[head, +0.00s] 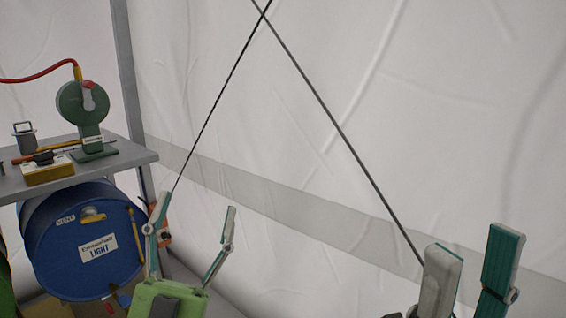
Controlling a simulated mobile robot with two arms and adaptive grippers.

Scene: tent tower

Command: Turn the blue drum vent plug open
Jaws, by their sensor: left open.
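The blue drum (70,262) lies on its side under a grey shelf at the lower left, its round face toward me. A small white label reading VENT (65,219) is near the top of that face. The yellow vent plug (93,216) sits just right of this label, with its bar lying roughly level. My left gripper (197,204) is open and empty, to the right of the drum and apart from the plug. Its left finger overlaps the view just right of the drum. My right gripper (476,242) is open and empty at the lower right, far from the drum.
The grey shelf (120,158) above the drum carries a green device (83,120) with a red hose, a yellow box (47,170) and a grey item (25,138). Two dark crossing cords (325,95) hang before the white tent wall. A shelf post stands right of the drum.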

